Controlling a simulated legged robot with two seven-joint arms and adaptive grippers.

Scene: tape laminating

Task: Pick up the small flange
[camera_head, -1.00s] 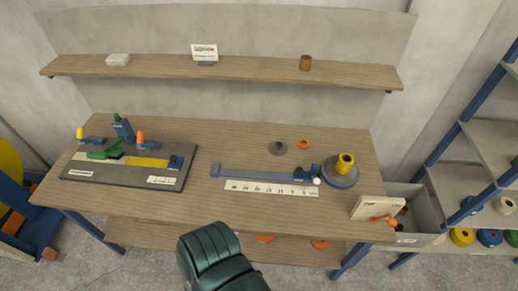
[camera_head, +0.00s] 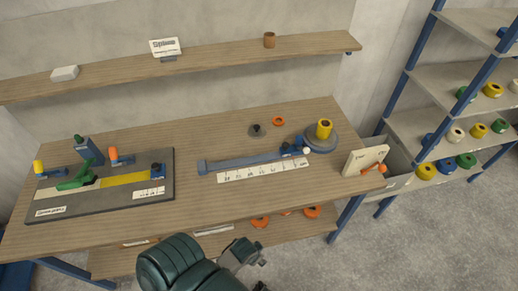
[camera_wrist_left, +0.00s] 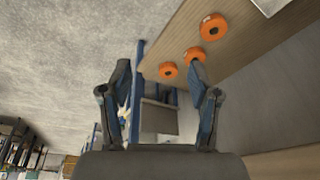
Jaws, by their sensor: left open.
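A small dark grey disc with a raised centre, which looks like the small flange (camera_head: 257,130), lies on the table near its back edge. A small orange ring (camera_head: 278,121) lies just behind and to its right. A larger grey flange (camera_head: 320,143) carries a yellow roll (camera_head: 324,129) further right. My left gripper (camera_head: 256,259) is in front of the table, low and well away from the small flange. The left wrist view shows its two fingers (camera_wrist_left: 158,68) spread and empty. My right gripper is not in view.
Orange rings (camera_head: 312,212) sit on the lower shelf under the tabletop (camera_head: 220,205); orange rings also show in the wrist view (camera_wrist_left: 213,27). A ruler fixture (camera_head: 263,171), a board with tools (camera_head: 110,200) and a cream box (camera_head: 364,160) occupy the table. A rack stands right.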

